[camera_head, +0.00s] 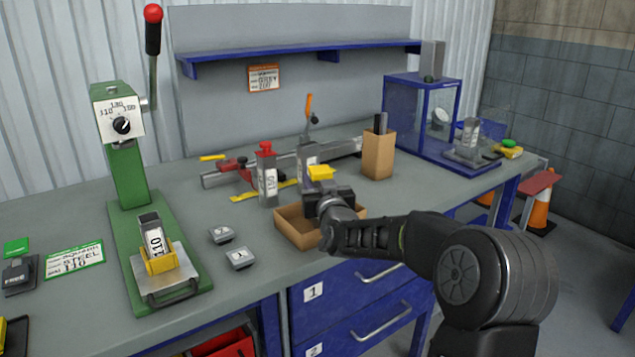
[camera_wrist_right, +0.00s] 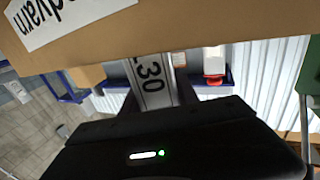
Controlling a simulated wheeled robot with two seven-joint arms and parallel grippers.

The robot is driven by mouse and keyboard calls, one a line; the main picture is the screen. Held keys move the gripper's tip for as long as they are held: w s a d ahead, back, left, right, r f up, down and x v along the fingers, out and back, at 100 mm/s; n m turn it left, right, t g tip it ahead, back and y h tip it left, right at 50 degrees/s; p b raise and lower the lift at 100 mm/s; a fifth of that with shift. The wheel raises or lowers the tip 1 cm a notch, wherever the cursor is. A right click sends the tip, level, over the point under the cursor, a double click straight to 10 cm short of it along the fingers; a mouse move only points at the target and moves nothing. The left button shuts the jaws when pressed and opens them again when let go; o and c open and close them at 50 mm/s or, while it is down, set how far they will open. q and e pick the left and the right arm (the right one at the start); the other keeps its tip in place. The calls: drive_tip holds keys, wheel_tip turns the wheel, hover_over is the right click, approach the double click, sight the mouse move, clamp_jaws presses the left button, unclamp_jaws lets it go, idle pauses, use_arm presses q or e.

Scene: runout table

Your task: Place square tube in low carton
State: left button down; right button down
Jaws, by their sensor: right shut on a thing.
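The low carton (camera_head: 296,236) is an open brown cardboard box near the table's front edge in the head view. My right gripper (camera_head: 331,196) is over its right part, and its wrist hides some of the carton. In the right wrist view, the gripper is shut on a grey square tube (camera_wrist_right: 151,84) whose white label reads about "130". The carton's wall (camera_wrist_right: 150,38), with a printed label, is very close beside the tube. I cannot tell whether the tube touches the carton's floor. My left gripper is not in view.
A red-topped tube (camera_head: 267,176) stands behind the carton. A tall cardboard box (camera_head: 379,153) is to the right. Two small grey blocks (camera_head: 239,258) lie to the left. A green press (camera_head: 128,165) holds a piece marked 110 (camera_head: 153,242). A blue-framed case (camera_head: 424,116) stands at the back.

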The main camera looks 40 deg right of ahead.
drive_tip(key=shift+r, duration=0.1)
drive_tip(key=c, duration=0.9)
unclamp_jaws()
drive_tip(key=b+v, duration=0.1)
drive_tip(key=v, duration=1.1)
